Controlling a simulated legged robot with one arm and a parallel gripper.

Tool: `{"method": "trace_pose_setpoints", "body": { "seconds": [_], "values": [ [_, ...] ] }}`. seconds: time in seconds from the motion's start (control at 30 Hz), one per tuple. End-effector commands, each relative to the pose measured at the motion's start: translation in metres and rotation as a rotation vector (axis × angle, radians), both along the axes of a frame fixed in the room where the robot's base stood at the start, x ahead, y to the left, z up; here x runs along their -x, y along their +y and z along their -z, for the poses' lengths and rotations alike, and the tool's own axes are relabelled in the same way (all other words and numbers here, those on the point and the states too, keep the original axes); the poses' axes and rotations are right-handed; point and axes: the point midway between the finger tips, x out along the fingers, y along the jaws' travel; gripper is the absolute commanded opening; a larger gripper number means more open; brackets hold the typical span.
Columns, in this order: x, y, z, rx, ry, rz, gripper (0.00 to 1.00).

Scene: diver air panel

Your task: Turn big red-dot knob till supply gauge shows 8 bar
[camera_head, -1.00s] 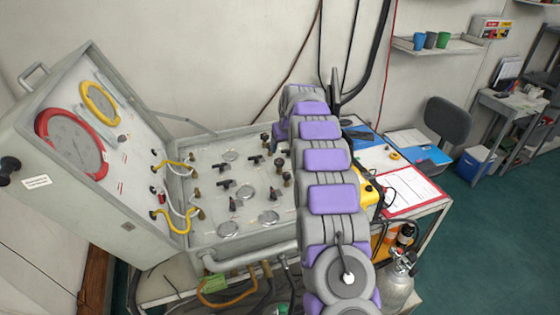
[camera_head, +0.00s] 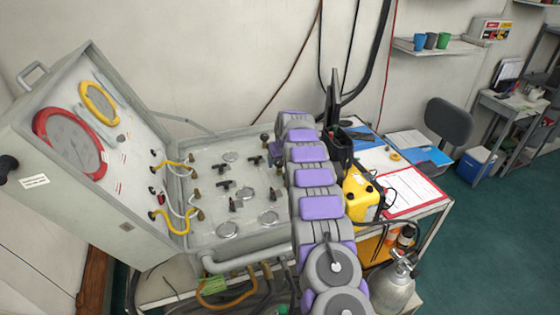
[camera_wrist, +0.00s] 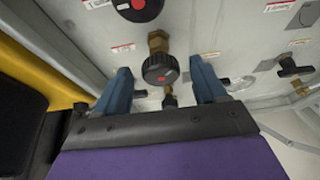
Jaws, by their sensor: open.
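A larger-looking black knob with a red dot (camera_wrist: 138,6) is cut off at the top edge. My arm hides the panel's right side.
The raised lid holds a red-ringed gauge (camera_head: 69,143) and a yellow-ringed gauge (camera_head: 100,102). A yellow case (camera_head: 361,194) stands close right of my arm. A clipboard (camera_head: 411,190) lies farther right, and a grey cylinder (camera_head: 392,288) stands below.

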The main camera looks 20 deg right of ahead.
Motion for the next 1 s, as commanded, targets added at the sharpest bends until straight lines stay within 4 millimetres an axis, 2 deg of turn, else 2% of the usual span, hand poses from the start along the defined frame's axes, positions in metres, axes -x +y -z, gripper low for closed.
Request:
{"method": "trace_pose_setpoints", "body": {
  "seconds": [0.13,0.7,1.0],
  "values": [
    [-0.0001,0.0001,-0.0004,0.000,0.000,0.000,0.69],
    [0.0000,-0.0003,-0.0007,0.000,-0.001,0.000,0.15],
    [-0.0003,0.0005,-0.0026,0.000,-0.002,0.039,0.15]
  ]
}}
